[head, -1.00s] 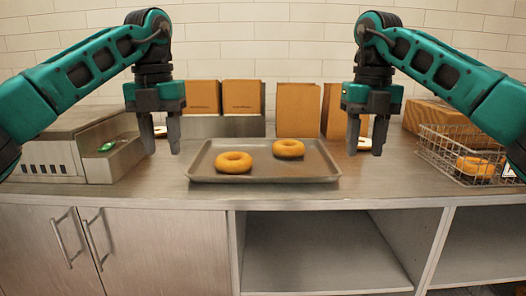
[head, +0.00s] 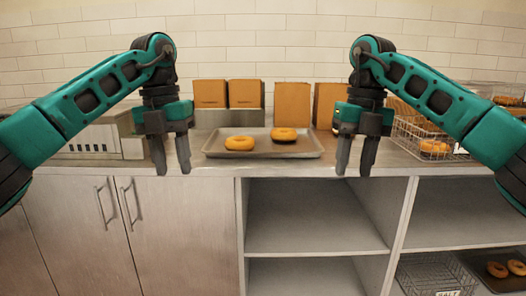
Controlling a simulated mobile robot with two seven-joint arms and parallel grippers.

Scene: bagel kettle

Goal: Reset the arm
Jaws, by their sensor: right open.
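My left gripper (head: 171,154) hangs fingers down in front of the counter's left part, to the left of the tray. Its two fingers are apart with nothing between them. My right gripper (head: 356,155) hangs fingers down to the right of the tray, also open and empty. The metal tray (head: 262,154) on the counter holds two bagels, a front-left one (head: 240,143) and a back-right one (head: 284,134). Neither gripper touches the tray or the bagels.
A wire basket (head: 418,140) with a bagel is at the right. The steel counter (head: 225,170) has open shelves (head: 310,215) below. A lower-right tray holds bagels (head: 497,269), beside another wire basket (head: 436,274).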

